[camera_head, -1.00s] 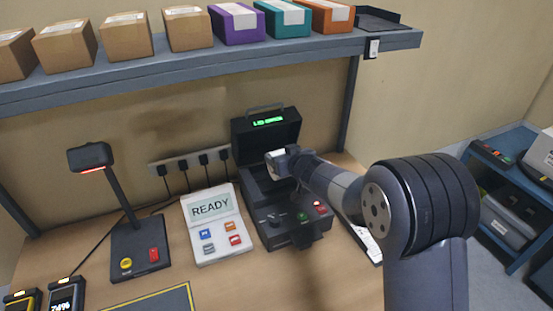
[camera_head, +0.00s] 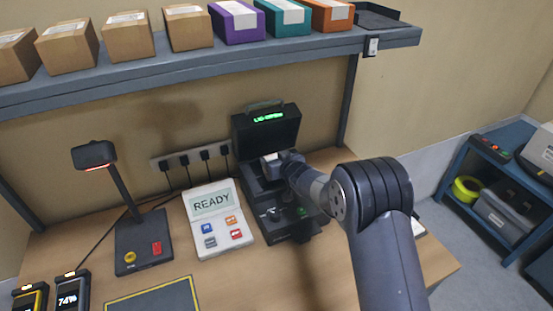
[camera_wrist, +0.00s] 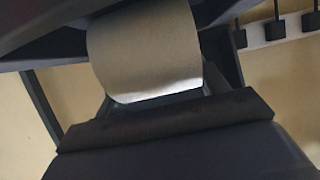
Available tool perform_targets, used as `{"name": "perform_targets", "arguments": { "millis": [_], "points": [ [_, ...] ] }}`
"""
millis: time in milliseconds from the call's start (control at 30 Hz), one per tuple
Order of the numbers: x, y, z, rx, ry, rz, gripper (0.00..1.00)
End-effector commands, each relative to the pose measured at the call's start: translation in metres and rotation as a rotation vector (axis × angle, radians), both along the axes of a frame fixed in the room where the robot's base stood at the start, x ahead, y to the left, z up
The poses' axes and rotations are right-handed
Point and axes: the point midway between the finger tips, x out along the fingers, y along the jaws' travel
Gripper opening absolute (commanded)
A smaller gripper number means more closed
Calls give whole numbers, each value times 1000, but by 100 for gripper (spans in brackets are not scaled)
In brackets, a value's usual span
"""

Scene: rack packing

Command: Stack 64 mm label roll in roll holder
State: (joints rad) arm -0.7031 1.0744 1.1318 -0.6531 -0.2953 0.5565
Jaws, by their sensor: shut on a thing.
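The white label roll (camera_head: 271,157) is at the tip of my gripper (camera_head: 280,158), in the mouth of the open black label printer. In the wrist view the roll (camera_wrist: 145,50) looks pale grey and fills the upper middle, with my gripper (camera_wrist: 165,112) shut on it. The printer (camera_head: 262,221) stands on the bench with its lid (camera_head: 268,135) raised and a green lit display. The roll holder inside is hidden behind my gripper and wrist; I cannot tell whether the roll touches it.
A white panel reading READY (camera_head: 217,221) stands just left of the printer. A scanner stand (camera_head: 140,243) is further left. A shelf (camera_head: 180,72) with several boxes runs above. A power strip (camera_head: 190,160) is on the wall behind. A blue cart (camera_head: 490,205) stands at the right.

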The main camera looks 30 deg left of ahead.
Motion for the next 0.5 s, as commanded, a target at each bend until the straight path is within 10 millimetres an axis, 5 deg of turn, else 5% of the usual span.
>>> {"name": "perform_targets", "arguments": {
  "millis": [400, 433, 500],
  "points": [
    [0, 0, -6, 2, -1, 0, 36],
    [0, 0, -6, 1, 1, 0, 71],
    [0, 0, -5, 1, 1, 0, 76]
  ]
}}
